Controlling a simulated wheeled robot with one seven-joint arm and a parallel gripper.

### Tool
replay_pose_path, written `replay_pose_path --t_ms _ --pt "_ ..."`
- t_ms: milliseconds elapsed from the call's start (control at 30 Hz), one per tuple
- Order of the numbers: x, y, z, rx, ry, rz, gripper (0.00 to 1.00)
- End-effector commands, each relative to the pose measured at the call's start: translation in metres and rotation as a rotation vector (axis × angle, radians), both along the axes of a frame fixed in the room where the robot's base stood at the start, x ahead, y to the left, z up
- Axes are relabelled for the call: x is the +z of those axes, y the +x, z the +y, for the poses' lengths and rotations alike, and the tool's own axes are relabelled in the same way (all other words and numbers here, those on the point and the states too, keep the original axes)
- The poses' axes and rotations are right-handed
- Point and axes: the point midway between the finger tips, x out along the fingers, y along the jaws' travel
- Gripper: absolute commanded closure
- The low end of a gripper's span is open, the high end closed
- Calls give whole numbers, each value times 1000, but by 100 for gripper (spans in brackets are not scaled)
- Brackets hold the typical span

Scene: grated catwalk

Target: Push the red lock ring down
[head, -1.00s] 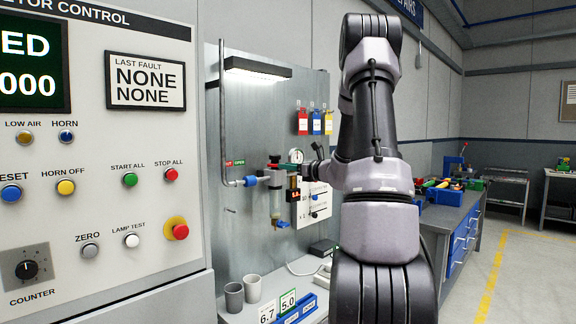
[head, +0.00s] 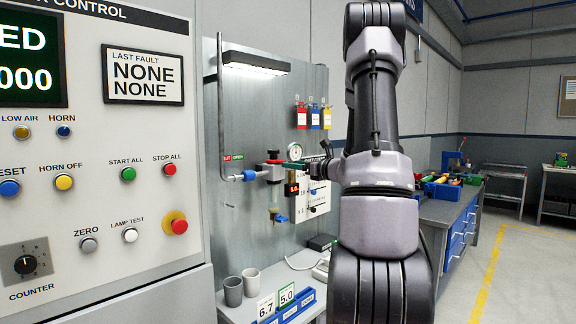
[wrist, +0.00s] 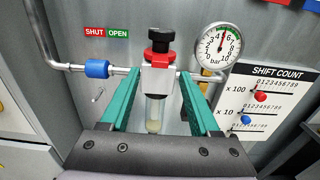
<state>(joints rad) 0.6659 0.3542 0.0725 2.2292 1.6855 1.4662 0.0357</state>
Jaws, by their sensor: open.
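The red lock ring (wrist: 158,57) is a collar under the black knob (wrist: 159,40) on top of the wall-mounted regulator (wrist: 157,79). It also shows small in the head view (head: 274,161). In the wrist view, my gripper (wrist: 159,73) is open, its teal fingers on the left and right of the regulator. Nothing is held. The ring appears above and between the fingertips, and I see no finger on it. I cannot tell whether the fingers touch the regulator body. A clear bowl (wrist: 154,113) hangs below, partly hidden by my gripper's base.
A blue pipe fitting (wrist: 97,68) is left of the regulator and a pressure gauge (wrist: 220,46) is right of it. A SHUT/OPEN label (wrist: 106,33) is on the wall. A shift count board (wrist: 262,101) is close right.

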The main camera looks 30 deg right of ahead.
Motion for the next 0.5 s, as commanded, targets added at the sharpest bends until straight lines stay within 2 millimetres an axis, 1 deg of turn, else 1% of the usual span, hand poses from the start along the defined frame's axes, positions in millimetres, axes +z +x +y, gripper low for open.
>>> replay_pose_path --t_ms 33,200,333,500 --pt "0 -11 -5 -4 0 1 38" --pt "0 -41 -16 -3 1 1 38" --pt "-1 -57 -21 -2 0 1 38" --pt "0 -64 -24 -1 -1 1 38"
